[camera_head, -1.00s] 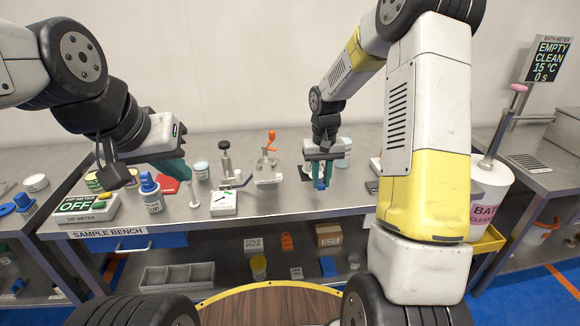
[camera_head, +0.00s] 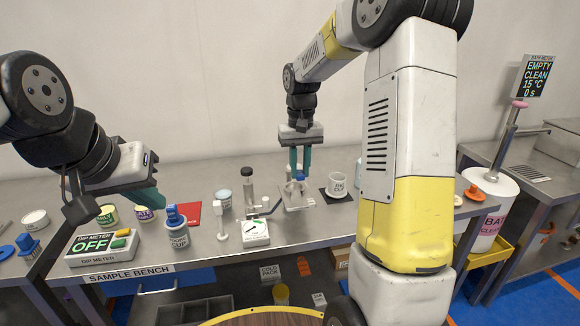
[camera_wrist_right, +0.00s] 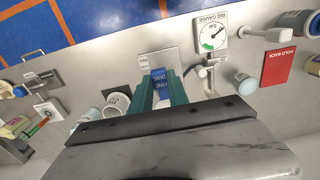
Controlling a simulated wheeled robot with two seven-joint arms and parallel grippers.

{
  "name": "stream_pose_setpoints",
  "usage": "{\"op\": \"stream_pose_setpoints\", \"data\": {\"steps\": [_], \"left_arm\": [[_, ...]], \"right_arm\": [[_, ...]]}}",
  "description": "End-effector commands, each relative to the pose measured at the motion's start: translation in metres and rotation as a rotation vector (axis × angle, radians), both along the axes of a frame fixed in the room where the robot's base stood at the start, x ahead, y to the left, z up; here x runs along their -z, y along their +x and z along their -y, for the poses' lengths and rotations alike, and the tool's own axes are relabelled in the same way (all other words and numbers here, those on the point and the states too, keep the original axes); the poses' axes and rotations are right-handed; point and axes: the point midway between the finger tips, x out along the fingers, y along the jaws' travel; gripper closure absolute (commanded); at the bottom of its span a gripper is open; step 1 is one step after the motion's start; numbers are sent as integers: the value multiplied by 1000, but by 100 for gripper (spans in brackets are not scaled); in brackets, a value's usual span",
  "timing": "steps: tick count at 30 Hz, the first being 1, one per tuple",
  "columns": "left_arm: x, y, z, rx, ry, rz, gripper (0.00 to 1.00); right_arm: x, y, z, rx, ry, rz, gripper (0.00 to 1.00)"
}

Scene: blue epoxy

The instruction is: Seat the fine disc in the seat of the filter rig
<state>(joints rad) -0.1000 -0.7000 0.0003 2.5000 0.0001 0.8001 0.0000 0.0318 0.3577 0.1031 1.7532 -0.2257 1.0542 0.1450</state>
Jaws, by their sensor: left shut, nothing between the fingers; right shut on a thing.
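The fine disc shows as a blue block labelled FINE DISC in the wrist view (camera_wrist_right: 159,78), held between the teal fingers of my right gripper (camera_wrist_right: 157,92). In the head view my right gripper (camera_head: 299,172) points down over the pale base plate of the filter rig (camera_head: 296,203). The disc's blue part shows just under the fingertips; the fingers and disc hide the seat, and I cannot tell whether they touch. The rig gauge (camera_head: 256,232) and a black-knobbed post (camera_head: 247,180) stand left of it. My left gripper (camera_head: 155,200) is shut and empty at the left.
A white cup on a dark mat (camera_head: 337,187) stands right of the rig. A blue-topped cup (camera_head: 176,232), the dip meter (camera_head: 97,245) reading OFF and a red card (camera_head: 191,212) lie left. The bath and its meter (camera_head: 538,72) are far right.

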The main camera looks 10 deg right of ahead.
Motion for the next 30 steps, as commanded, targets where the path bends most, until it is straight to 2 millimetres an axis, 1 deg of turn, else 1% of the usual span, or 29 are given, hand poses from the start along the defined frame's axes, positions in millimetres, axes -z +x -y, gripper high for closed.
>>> {"op": "stream_pose_setpoints", "data": {"steps": [5,18,24,30], "left_arm": [[0,0,0,0,0,0,100],[0,0,0,0,0,0,100],[0,0,0,0,0,0,100],[0,0,0,0,0,0,100]], "right_arm": [[5,0,0,-1,0,-1,100],[47,0,0,0,0,-2,100],[55,0,0,0,0,0,100],[57,0,0,0,0,1,100]]}}
